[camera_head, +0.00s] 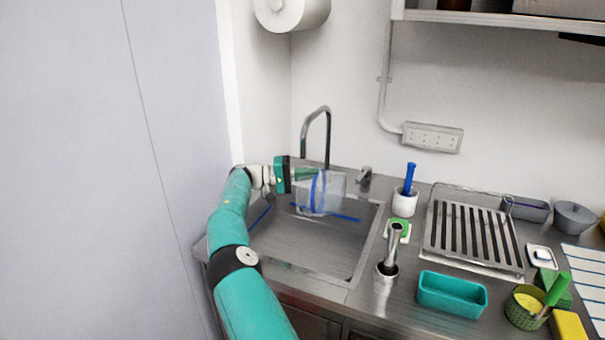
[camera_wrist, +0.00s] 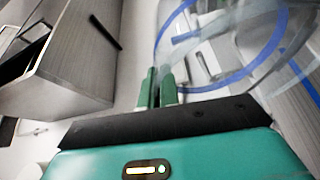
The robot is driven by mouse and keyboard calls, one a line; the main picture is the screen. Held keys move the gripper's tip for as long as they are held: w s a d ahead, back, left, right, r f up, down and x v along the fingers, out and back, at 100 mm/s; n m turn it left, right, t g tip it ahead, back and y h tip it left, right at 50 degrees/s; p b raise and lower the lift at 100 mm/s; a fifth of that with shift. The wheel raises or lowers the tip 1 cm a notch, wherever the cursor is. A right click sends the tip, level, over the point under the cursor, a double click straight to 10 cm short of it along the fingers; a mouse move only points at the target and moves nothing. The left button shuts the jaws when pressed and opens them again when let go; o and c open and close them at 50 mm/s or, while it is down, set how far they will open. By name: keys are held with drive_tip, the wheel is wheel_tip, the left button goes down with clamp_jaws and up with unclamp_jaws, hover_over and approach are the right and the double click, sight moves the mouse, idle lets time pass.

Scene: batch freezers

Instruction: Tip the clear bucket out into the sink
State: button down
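The clear bucket (camera_head: 335,188), see-through with a blue band, is held in the air over the back part of the steel sink (camera_head: 320,250). Its band stands nearly upright in the head view, so the bucket looks tipped on its side. My gripper (camera_head: 308,174) is at its left side, with the green fingers shut on its edge. In the wrist view the fingers (camera_wrist: 158,88) are close together and the bucket (camera_wrist: 225,50) fills the upper right. I cannot tell whether anything is inside it.
The tap (camera_head: 328,130) rises just behind the bucket. A white cup with a blue handle (camera_head: 405,200), a teal tray (camera_head: 452,293) and a slotted drainer (camera_head: 474,235) stand right of the sink. Blue lines show across the sink. A wall is close on the left.

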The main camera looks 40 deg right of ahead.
sight(335, 178)
drive_tip(key=s+d+r+t+y, duration=0.1)
drive_tip(key=s, duration=0.1)
drive_tip(key=s+d+r+m+t+y, duration=0.1)
drive_tip(key=s+d+r+t+y, duration=0.1)
drive_tip(key=s+d+r+m+t+y, duration=0.1)
drive_tip(key=s+t+y, duration=0.1)
drive_tip(key=shift+s+d+r, duration=0.2)
drive_tip(key=shift+s+r, duration=0.1)
drive_tip(key=shift+s, duration=0.1)
drive_tip(key=shift+s+d+f+m+t+y, duration=0.15)
drive_tip(key=shift+s+d+t+y, duration=0.2)
drive_tip(key=shift+s+t+y, duration=0.2)
drive_tip(key=shift+s+d+f+m+t+y, duration=0.15)
drive_tip(key=shift+s+d+t+y, duration=0.2)
drive_tip(key=shift+s+t+y, duration=0.25)
drive_tip(key=shift+s+d+f+m+t+y, duration=0.15)
drive_tip(key=shift+s+f+m+t+y, duration=0.1)
drive_tip(key=shift+f+t+y, duration=0.65)
drive_tip(key=shift+s+d+f+m+t+y, duration=0.15)
drive_tip(key=shift+f+t+y, duration=0.3)
drive_tip(key=shift+f+t, duration=0.65)
drive_tip(key=shift+s+d+f+m+t+y, duration=0.15)
drive_tip(key=shift+f+m+t+y, duration=0.15)
drive_tip(key=shift+f+t+y, duration=0.7)
drive_tip(key=shift+r, duration=0.2)
drive_tip(key=shift+s+a, duration=0.1)
